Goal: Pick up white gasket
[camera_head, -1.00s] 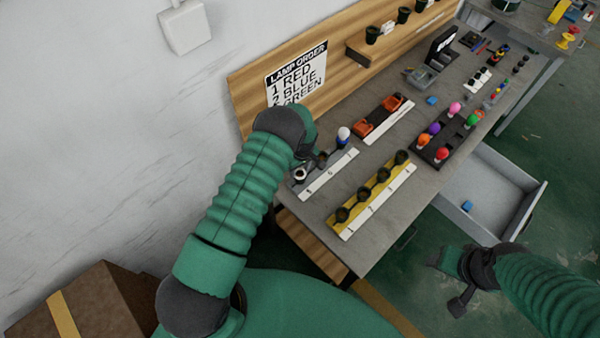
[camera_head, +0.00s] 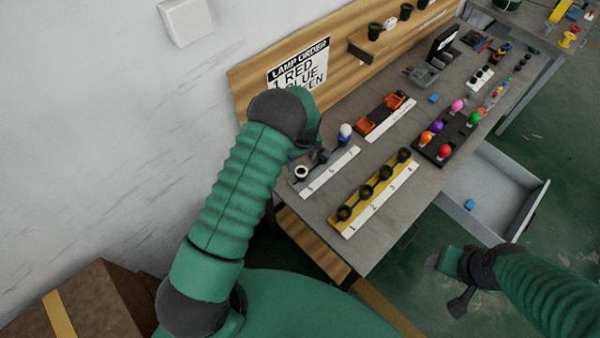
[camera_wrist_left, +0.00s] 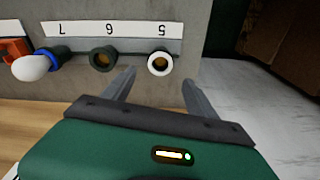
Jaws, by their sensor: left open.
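The white gasket (camera_wrist_left: 159,62) is a pale ring around a dark socket by the number 5 in the left wrist view. It also shows in the head view (camera_head: 301,172), at the near left end of the numbered white strip (camera_head: 328,174). My left gripper (camera_wrist_left: 160,86) is open, its two fingers apart on either side of the ring's line and a little short of it. Nothing is between the fingers. In the head view its tips are partly hidden by the wrist. My right gripper (camera_head: 452,280) is off the bench at lower right; its jaws are unclear.
A dark socket (camera_wrist_left: 103,60) by number 6 and a white bulb with a blue ring (camera_wrist_left: 31,67) stand beside the ring. A yellow holder (camera_head: 374,186) with several black sockets lies nearer the front. An open drawer (camera_head: 508,190) juts out at right. The wall is close at left.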

